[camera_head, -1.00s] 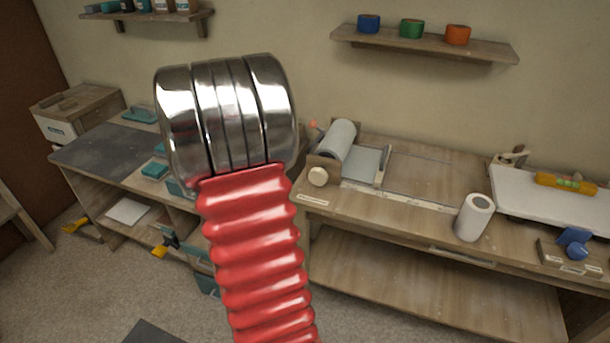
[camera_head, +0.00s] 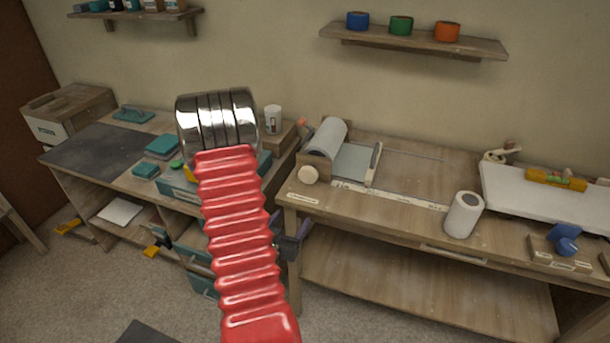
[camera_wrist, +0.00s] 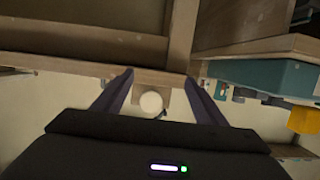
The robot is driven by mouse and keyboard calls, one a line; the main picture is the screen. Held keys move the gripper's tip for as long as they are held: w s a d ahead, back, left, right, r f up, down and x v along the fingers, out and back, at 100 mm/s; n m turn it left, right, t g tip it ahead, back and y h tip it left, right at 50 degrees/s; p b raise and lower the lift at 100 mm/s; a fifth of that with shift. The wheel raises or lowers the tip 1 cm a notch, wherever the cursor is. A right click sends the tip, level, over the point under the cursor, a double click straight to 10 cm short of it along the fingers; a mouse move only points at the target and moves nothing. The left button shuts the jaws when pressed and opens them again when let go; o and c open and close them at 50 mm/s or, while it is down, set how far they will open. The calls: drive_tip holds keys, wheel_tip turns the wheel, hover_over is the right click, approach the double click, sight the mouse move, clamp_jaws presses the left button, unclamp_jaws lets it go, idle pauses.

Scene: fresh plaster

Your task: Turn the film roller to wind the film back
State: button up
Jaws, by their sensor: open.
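The film roller (camera_head: 328,138) is a pale cylinder in a wooden holder at the left end of the right bench. A round cream knob (camera_head: 308,175) sits on the holder's near end. Grey film (camera_head: 356,162) runs right from the roller to a clamp bar (camera_head: 374,164). My gripper (camera_head: 290,232) is open and partly hidden by my red arm, below the knob, near the bench's front left corner. In the wrist view a pale round disc, likely the knob (camera_wrist: 151,103), shows between the spread fingers of my gripper (camera_wrist: 159,76). I see no contact; the distance is unclear.
A white roll (camera_head: 463,214) stands upright at the bench's front edge. A white board (camera_head: 520,200) carries a yellow level (camera_head: 556,179). The left bench (camera_head: 110,178) holds teal tools and a white cup (camera_head: 273,120). The bench between film and roll is fairly clear.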

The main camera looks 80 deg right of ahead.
sight(307, 179)
wheel_tip(307, 179, up, 6)
drive_tip(key=h, duration=0.3)
drive_tip(key=shift+s+d+r+g, duration=0.25)
drive_tip(key=shift+s+d+g, duration=0.05)
drive_tip(key=shift+d+g, duration=0.1)
drive_tip(key=d, duration=0.9)
drive_tip(key=s+d, duration=0.1)
drive_tip(key=d, duration=0.3)
drive_tip(key=shift+s+d, duration=0.1)
drive_tip(key=shift+d, duration=0.25)
drive_tip(key=shift+c, duration=0.3)
drive_tip(key=c, duration=0.9)
drive_tip(key=shift+s+d, duration=0.1)
drive_tip(key=shift+d, duration=0.25)
drive_tip(key=shift+c, duration=0.3)
drive_tip(key=shift+a+m, duration=0.4)
